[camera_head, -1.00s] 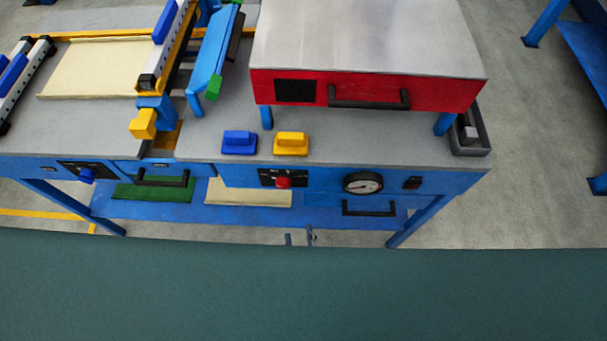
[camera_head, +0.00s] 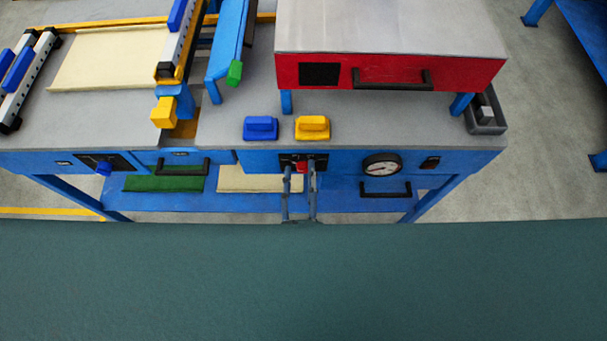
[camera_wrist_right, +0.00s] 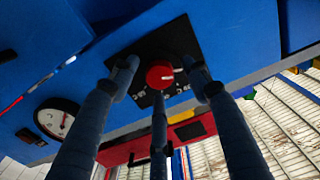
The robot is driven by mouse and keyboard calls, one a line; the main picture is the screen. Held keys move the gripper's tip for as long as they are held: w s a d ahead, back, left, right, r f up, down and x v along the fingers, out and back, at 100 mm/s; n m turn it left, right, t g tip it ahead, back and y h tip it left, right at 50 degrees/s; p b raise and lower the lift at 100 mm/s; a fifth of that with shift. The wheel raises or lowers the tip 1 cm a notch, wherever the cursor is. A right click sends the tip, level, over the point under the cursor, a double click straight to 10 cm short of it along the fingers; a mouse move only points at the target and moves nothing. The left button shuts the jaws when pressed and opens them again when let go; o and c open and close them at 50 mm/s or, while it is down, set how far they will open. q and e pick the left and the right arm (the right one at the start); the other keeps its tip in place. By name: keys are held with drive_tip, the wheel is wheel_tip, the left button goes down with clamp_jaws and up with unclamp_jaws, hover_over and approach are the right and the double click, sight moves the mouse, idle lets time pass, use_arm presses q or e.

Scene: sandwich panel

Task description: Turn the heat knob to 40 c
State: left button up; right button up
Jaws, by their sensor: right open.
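The red heat knob (camera_head: 302,167) sits on a black panel on the front of the blue bench, below the yellow block. In the right wrist view the knob (camera_wrist_right: 160,75) shows a white pointer mark, and white lettering on the panel (camera_wrist_right: 140,92) is too small to read. My right gripper (camera_head: 300,172) is open in front of the panel. In the right wrist view its fingers (camera_wrist_right: 163,80) stand apart around the knob, one on each side and one below; I cannot tell whether any touches it. My left gripper is not in view.
A round gauge (camera_head: 382,165) and a black handle (camera_head: 385,190) are right of the knob. A blue knob (camera_head: 103,168) is far left. A blue block (camera_head: 261,128) and a yellow block (camera_head: 312,127) stand on the bench, left of a red press (camera_head: 390,72).

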drive_tip(key=shift+w, duration=0.1)
drive_tip(key=c, duration=1.1)
drive_tip(key=shift+c, duration=0.2)
